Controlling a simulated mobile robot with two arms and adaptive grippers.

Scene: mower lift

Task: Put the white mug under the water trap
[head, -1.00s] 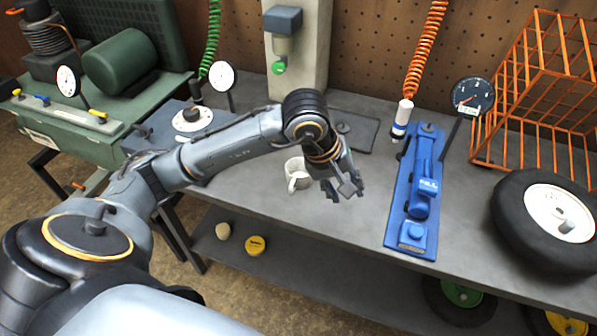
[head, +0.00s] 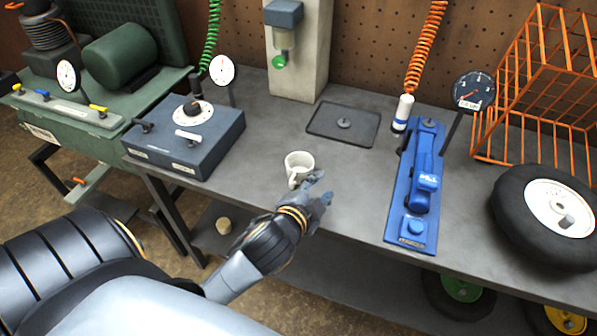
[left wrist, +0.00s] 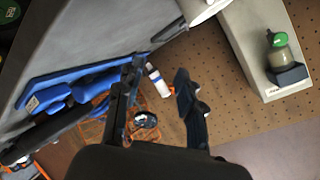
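The white mug (head: 300,163) stands upright on the grey bench near its front edge, its handle toward the front. Part of the mug (left wrist: 197,9) also shows at the top of the left wrist view. The water trap (head: 284,38), a grey block with a clear bowl and green knob, hangs on the pale post; it also shows in the left wrist view (left wrist: 284,60). My left gripper (head: 322,188) is low at the bench's front edge, just right of and in front of the mug. Its fingers (left wrist: 160,66) are apart with nothing between them. My right gripper is out of view.
A dark flat tray (head: 328,132) with a small round piece lies in front of the pale post (head: 297,75). A blue gauge box (head: 185,150) stands left, a blue jack (head: 420,190) right, and a wheel (head: 510,220) far right. The bench between mug and tray is clear.

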